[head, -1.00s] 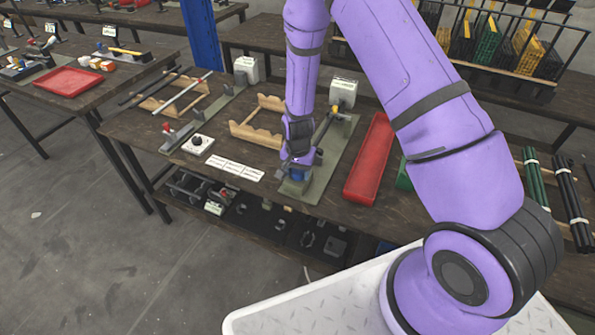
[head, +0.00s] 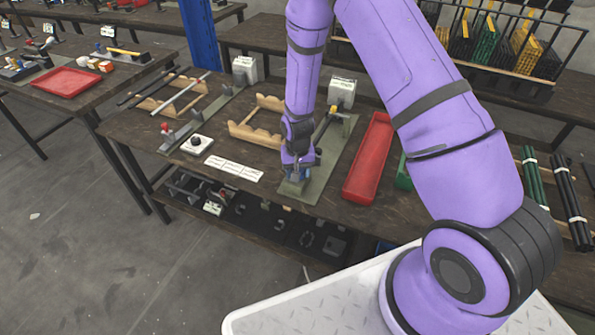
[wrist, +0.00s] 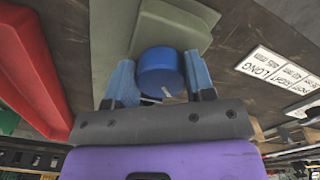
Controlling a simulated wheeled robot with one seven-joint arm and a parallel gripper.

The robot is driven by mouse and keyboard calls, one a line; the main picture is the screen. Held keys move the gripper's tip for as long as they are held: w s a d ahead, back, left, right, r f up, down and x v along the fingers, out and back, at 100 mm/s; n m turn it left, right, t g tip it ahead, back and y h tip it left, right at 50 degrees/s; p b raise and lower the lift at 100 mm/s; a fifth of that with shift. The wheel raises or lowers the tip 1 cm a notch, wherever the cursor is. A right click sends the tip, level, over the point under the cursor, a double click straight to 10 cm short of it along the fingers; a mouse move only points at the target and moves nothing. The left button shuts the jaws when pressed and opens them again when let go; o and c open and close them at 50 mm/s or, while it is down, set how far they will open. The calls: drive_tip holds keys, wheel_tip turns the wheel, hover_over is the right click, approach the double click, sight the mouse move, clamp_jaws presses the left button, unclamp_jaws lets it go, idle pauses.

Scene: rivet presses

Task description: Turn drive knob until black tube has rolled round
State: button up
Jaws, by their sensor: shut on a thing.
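A round blue knob (wrist: 160,72) with a pale mark on its face sits between the two blue fingers of my gripper (wrist: 160,82) in the wrist view. The fingers are shut on it from both sides. In the head view my gripper (head: 298,174) is low over the near end of a grey-green base plate (head: 299,191), and hides most of the knob there. A long black tube (head: 148,88) lies at the far left of the bench; I see no tube clearly on this plate.
A red tray (head: 369,160) lies right of the plate. A wooden notched rack (head: 257,124) stands left of it. White label cards (head: 234,168) lie near the front edge. Bundled green and black tubes (head: 568,205) are at far right.

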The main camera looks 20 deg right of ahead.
drive_tip(key=o, duration=0.9)
wheel_tip(320, 180, up, 11)
drive_tip(key=shift+f, duration=0.1)
idle(0.3)
